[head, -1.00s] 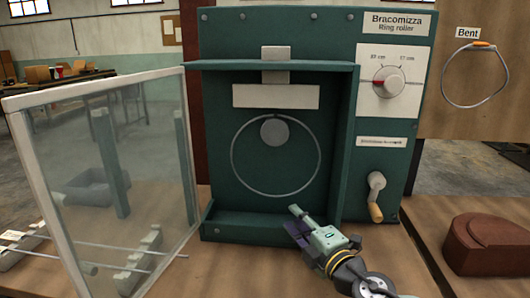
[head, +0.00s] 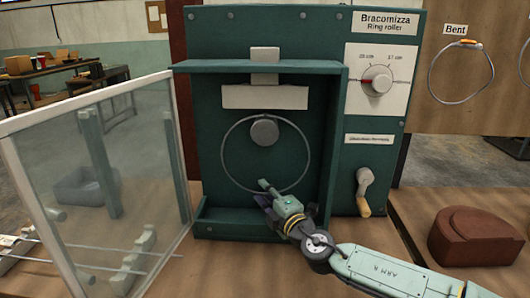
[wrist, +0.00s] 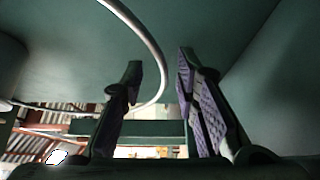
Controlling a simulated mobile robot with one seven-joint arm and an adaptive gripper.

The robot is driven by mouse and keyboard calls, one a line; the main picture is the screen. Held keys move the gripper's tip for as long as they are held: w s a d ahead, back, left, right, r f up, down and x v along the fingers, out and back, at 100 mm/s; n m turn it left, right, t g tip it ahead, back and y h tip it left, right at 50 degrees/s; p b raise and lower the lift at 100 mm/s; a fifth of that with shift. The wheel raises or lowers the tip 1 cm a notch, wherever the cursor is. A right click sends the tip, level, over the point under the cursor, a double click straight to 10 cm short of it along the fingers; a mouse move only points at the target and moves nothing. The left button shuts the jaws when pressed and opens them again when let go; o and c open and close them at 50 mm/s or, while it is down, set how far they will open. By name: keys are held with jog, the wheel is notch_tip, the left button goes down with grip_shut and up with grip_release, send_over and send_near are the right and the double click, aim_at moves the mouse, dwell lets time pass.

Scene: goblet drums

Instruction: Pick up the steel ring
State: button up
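The steel ring (head: 224,160) is a thin grey hoop hanging around the round grey roller (head: 264,132) inside the green ring roller machine (head: 335,120). My gripper (head: 264,192) is at the ring's lower right edge, in the machine's open front. In the wrist view the two purple-padded fingers (wrist: 158,85) are open. The ring's rod (wrist: 150,50) curves down into the gap between the fingertips and passes behind the left finger. I cannot tell whether the rod lies between the pads or just beyond them. The ring's lowest part is partly hidden by my gripper in the head view.
A clear framed door (head: 100,185) stands swung open at the left. A crank (head: 364,190) and a dial (head: 377,79) are on the machine's right side. A bent ring (head: 432,72) hangs on the board at right. A brown block (head: 475,237) sits on the bench.

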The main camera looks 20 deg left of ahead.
jog(key=shift+w+a, duration=0.15)
jog(key=shift+c, duration=0.5)
grip_shut()
dwell(0.5)
